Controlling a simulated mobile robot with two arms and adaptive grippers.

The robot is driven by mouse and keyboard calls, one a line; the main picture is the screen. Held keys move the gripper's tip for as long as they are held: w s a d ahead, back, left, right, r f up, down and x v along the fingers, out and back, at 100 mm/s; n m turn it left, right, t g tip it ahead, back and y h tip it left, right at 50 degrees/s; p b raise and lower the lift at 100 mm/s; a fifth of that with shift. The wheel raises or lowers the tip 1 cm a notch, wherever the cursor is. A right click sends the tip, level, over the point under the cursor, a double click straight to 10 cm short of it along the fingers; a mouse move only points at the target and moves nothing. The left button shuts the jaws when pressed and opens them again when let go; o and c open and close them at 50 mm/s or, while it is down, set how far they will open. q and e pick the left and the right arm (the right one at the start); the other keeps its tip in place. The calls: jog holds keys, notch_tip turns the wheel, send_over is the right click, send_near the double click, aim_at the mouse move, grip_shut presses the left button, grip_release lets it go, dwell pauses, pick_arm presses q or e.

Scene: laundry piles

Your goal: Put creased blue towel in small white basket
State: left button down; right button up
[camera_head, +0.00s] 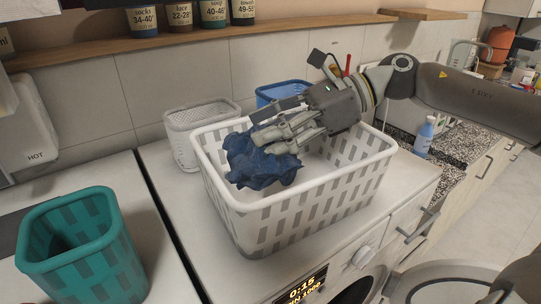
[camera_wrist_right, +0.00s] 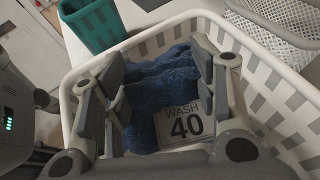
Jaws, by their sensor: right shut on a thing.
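The creased blue towel (camera_head: 262,165) is a crumpled dark-blue bundle in the left part of the large white basket (camera_head: 322,203). My right gripper (camera_head: 276,137) reaches in from the right and is shut on the towel. In the right wrist view, the towel (camera_wrist_right: 160,85) shows between the fingers of my right gripper (camera_wrist_right: 160,100). I cannot tell whether the towel touches the basket floor. The small white basket (camera_head: 186,151) stands behind and left of the large one, its inside mostly hidden. My left gripper is not in view.
A blue basket (camera_head: 283,91) stands behind my right gripper. A teal basket (camera_head: 85,245) stands at the front left. A "WASH 40" label (camera_wrist_right: 186,127) shows beside the towel. A shelf with jars (camera_head: 213,14) runs above. A bottle (camera_head: 424,136) stands at the right.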

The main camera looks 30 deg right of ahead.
aim_at(269, 163)
jog(key=shift+f, duration=0.65)
jog(key=shift+w+f, duration=0.1)
jog(key=shift+f, duration=0.55)
notch_tip(269, 163, down, 3)
jog(key=shift+a+f+p, duration=0.1)
jog(key=shift+p, duration=0.65)
jog(key=shift+f, duration=0.2)
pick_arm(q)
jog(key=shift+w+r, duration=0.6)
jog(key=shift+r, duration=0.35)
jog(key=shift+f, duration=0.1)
pick_arm(e)
jog(key=shift+f, duration=0.1)
pick_arm(q)
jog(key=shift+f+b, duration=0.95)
jog(key=shift+b, duration=0.1)
pick_arm(e)
jog(key=shift+f, duration=0.5)
jog(key=o, duration=1.1)
